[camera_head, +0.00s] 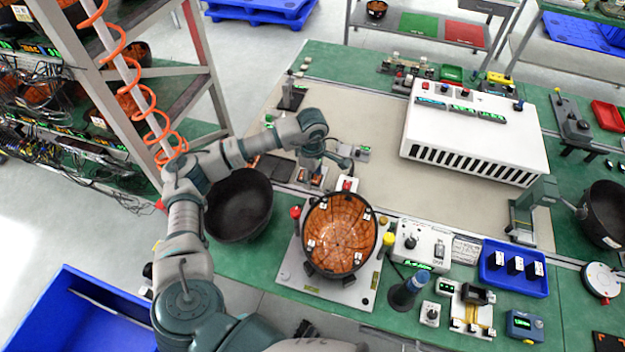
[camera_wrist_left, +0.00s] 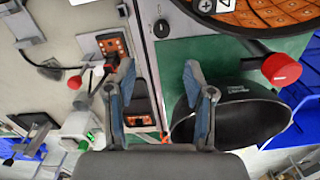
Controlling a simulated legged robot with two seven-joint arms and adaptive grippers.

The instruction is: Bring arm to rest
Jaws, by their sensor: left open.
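My left arm comes in from the left in the head view and bends at the wrist over the bench. My left gripper (camera_head: 326,158) hangs above the small devices behind the round orange-lined bowl fixture (camera_head: 338,236). In the left wrist view, the two fingers of my left gripper (camera_wrist_left: 160,82) stand wide apart with nothing held between them. A black bowl (camera_wrist_left: 236,116) lies beyond the right finger in that view. The same black bowl (camera_head: 239,205) is beside my forearm in the head view. My right gripper does not show.
A white slotted box (camera_head: 474,132) stands on the green bench. A blue tray (camera_head: 514,268) with black blocks and a control box (camera_head: 420,244) sit at the right. A rack (camera_head: 175,95) with a coiled orange hose stands close to my left arm. A blue bin (camera_head: 85,315) is at lower left.

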